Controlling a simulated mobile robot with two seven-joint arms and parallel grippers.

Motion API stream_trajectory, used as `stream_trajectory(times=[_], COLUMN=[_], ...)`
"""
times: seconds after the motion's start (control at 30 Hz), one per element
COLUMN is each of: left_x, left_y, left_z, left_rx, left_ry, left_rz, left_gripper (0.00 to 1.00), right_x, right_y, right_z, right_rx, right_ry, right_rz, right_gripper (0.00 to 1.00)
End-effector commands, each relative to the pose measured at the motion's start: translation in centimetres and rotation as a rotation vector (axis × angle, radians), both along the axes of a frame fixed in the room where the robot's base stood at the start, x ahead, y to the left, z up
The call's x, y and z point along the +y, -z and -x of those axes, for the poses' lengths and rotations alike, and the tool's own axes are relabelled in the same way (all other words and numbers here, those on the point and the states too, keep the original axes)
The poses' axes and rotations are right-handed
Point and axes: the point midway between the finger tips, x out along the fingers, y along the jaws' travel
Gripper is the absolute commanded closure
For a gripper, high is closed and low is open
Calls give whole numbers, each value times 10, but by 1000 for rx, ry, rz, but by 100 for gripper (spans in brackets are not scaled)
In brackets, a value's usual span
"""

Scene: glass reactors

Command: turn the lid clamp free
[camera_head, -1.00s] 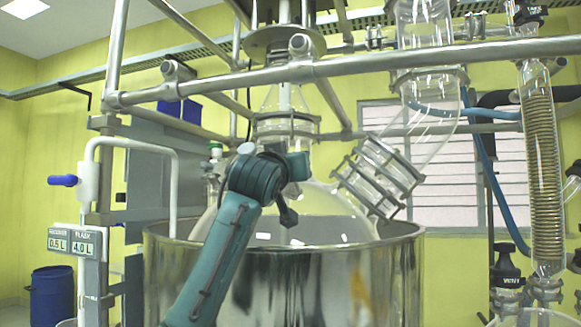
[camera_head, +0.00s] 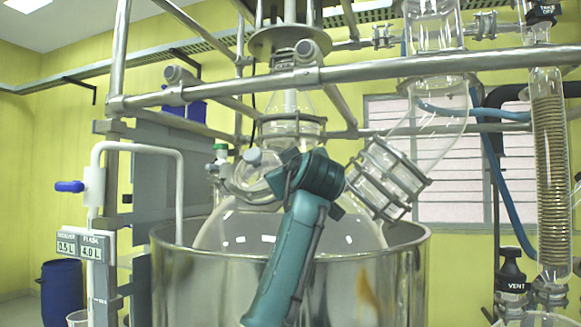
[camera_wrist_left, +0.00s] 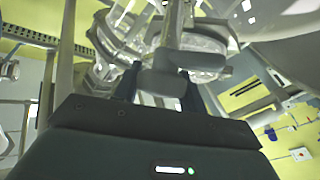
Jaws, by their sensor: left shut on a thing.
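The glass reactor (camera_head: 225,228) stands in the steel vessel, with its lid and neck ringed by a metal collar (camera_head: 292,127). My left arm rises in front of it, and my left gripper is at the neck, mostly hidden behind my own wrist in the head view. In the left wrist view my left gripper (camera_wrist_left: 158,88) has its dark fingers closed around a grey block-like handle (camera_wrist_left: 172,80), which I take to be the lid clamp. Clear glass necks with metal rings show just beyond it. The clamp is hidden in the head view. My right gripper is not in view.
A steel rail (camera_head: 420,70) crosses in front, above my wrist. The steel vessel's rim (camera_head: 400,238) lies below. A clamped glass side neck (camera_head: 385,180) is close on the right. A coiled condenser (camera_head: 553,160) stands farther right.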

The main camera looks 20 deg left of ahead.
Motion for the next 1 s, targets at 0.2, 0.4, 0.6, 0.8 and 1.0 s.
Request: stream_trajectory(times=[0.2,0.4,0.6,0.8,1.0], left_x=[0,0,0,0,-3], left_y=[2,2,1,1,2], left_z=[-1,-1,-1,0,5], left_rx=[4,4,3,1,0], left_ry=[-4,-4,-3,-4,-2], left_rz=[7,7,6,5,4], left_gripper=[81,81,42,37,37], right_x=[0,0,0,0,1], right_y=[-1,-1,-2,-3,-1], right_z=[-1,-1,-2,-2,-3], right_rx=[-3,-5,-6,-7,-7], right_ry=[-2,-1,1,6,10], right_rz=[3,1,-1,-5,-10], right_gripper=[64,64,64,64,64])
